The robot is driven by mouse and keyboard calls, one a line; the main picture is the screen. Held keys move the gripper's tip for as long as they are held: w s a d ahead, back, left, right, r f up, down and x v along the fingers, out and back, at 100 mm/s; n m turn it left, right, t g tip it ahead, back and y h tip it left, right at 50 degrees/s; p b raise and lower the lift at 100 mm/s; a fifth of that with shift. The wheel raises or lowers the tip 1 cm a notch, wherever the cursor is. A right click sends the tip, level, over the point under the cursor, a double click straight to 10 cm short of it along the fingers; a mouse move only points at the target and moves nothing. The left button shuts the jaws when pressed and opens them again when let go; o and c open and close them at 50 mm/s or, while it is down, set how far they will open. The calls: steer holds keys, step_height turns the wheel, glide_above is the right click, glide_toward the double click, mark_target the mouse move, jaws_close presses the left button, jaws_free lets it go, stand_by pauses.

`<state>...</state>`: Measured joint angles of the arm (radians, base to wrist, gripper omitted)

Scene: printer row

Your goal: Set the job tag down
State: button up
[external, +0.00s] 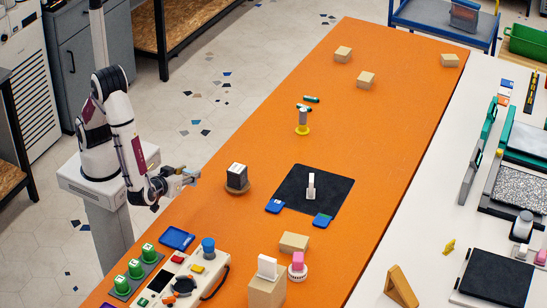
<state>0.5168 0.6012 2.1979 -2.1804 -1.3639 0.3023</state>
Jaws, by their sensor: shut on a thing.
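My gripper (190,176) is at the left edge of the orange table, above it or just beside it, left of a dark block on a round brown base (237,178). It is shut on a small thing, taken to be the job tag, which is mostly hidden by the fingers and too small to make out. A white upright piece (311,187) stands on the mat.
A control panel (185,283) with coloured knobs, a blue tray (177,238) and green-capped items (135,268) fill the near left. Cardboard-coloured boxes (294,243) and a yellow-based cylinder (303,122) stand on the orange table (400,110).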

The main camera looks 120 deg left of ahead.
steer(key=shift+f, duration=2.8)
steer(key=shift+f, duration=2.05)
steer(key=shift+f, duration=0.2)
steer(key=o, duration=0.9)
steer(key=shift+r, duration=0.2)
steer(key=shift+v, duration=3.8)
